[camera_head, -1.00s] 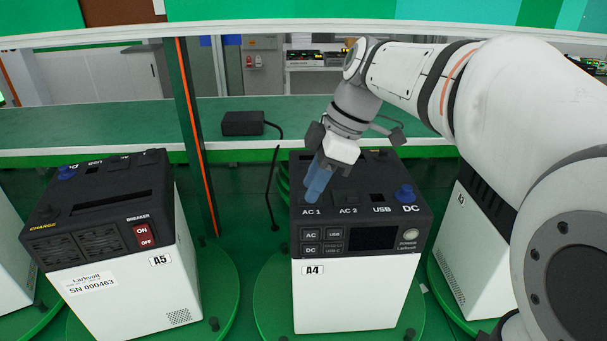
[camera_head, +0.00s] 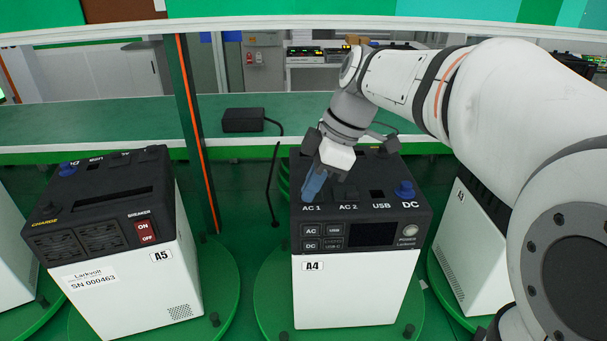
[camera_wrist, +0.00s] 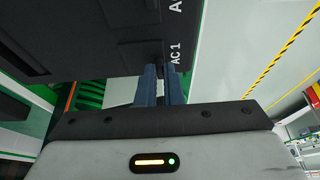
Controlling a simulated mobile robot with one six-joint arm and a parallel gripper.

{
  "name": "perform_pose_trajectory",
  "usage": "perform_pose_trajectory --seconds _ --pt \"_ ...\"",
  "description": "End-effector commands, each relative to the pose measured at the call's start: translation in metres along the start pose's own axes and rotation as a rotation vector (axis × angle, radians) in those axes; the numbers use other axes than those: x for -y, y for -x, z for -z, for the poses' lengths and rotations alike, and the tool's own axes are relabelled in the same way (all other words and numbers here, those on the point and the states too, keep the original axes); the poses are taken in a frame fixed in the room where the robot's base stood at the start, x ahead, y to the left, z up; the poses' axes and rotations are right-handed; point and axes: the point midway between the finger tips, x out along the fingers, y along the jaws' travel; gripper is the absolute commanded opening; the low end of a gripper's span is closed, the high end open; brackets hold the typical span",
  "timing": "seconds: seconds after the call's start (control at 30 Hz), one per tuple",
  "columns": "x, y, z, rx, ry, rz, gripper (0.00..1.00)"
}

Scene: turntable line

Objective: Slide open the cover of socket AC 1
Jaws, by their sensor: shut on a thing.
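The power unit A4 (camera_head: 345,295) has a white body and a black top with sockets marked AC 1, AC 2, USB and DC. My gripper (camera_head: 308,197) points down with its blue fingers at the AC 1 socket, just behind the AC 1 label (camera_head: 311,208). In the wrist view the fingers (camera_wrist: 162,72) are close together beside the AC 1 marking (camera_wrist: 175,54). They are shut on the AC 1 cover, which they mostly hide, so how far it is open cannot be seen. The AC 2 cover (camera_head: 346,193) lies to the right.
A blue DC knob (camera_head: 404,190) rises at the right of the top. Unit A5 (camera_head: 140,285) stands left and unit A3 (camera_head: 460,240) right, partly behind my arm. A black adapter (camera_head: 243,121) with a cable lies on the green bench (camera_head: 90,125) behind.

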Motion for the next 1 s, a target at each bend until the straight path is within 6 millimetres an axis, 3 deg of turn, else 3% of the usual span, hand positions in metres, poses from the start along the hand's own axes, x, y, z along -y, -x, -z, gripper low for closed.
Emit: perform_pose_trajectory --seconds 0.33,0.7,1.0 --pt "-0.003 0.0 0.0 0.0 -0.001 0.0 0.0" --pt "-0.055 0.001 0.0 0.0 -0.001 0.0 0.0" --pt "-0.06 0.002 0.0 -0.001 0.0 -0.005 0.0"
